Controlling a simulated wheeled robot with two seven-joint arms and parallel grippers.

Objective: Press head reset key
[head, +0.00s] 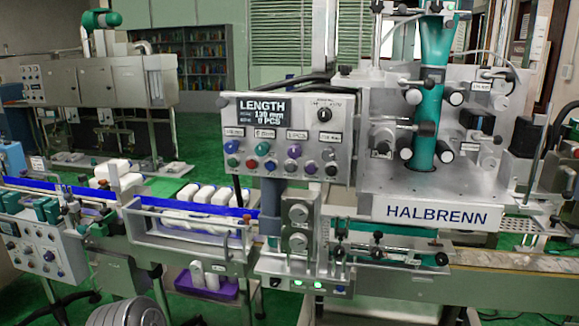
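The sleeve applicator's control panel (285,135) faces me near the middle of the head view. A black knob (324,114) sits right of the display. The small labels are too blurred to read, so I cannot tell which is the head reset key. Neither gripper is in view.
White bottles (208,195) lie on the conveyor behind a guard rail. A second control box (45,250) stands at left. Two grey dials (298,212) hang below the panel.

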